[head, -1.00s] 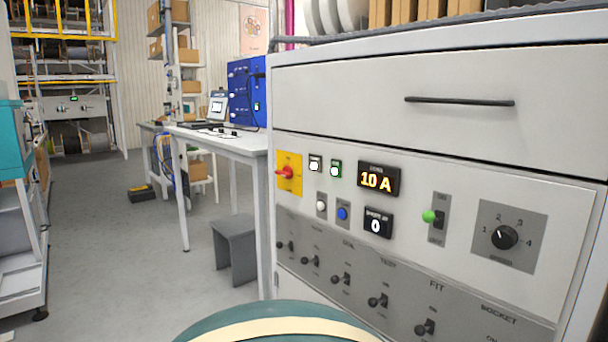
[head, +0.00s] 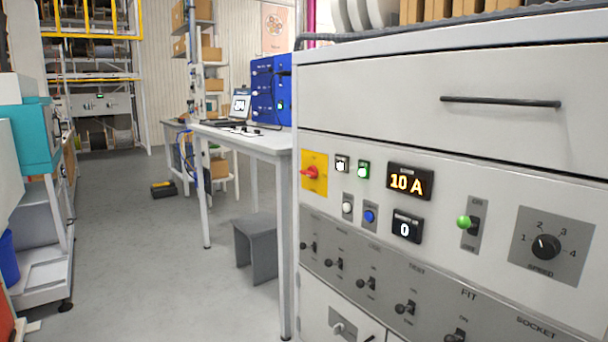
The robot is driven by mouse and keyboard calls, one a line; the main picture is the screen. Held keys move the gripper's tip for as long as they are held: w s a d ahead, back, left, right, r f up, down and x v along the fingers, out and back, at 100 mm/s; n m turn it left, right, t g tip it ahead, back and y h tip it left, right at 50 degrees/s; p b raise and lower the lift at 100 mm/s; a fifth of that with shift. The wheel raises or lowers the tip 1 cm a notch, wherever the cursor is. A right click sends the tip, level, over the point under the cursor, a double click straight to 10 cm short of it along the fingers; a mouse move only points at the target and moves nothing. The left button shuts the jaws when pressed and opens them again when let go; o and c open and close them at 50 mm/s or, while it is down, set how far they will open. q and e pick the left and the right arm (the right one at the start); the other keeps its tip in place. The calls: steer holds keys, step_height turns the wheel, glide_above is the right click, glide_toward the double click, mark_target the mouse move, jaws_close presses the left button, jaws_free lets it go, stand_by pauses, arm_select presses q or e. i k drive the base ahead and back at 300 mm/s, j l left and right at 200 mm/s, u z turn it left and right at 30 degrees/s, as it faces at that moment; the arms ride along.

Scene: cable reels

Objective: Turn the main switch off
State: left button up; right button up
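The likely main switch is a red rotary handle (head: 310,172) on a yellow plate (head: 318,185), at the left of the control panel. The handle points roughly sideways; its marking is too small to read. A lit display (head: 410,182) on the panel reads 10 A, and a smaller display (head: 407,227) reads 0. A green-tipped lever (head: 464,222) and a speed dial (head: 545,246) sit further right. Neither of my grippers is in view.
A row of toggle switches (head: 405,307) runs along a grey strip below. A drawer with a dark handle (head: 500,102) is above. A table (head: 250,140) and a grey stool (head: 256,250) stand left of the cabinet. The floor (head: 140,230) in the left middle is open.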

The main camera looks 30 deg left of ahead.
mark_target(312, 172)
steer(key=u, duration=1)
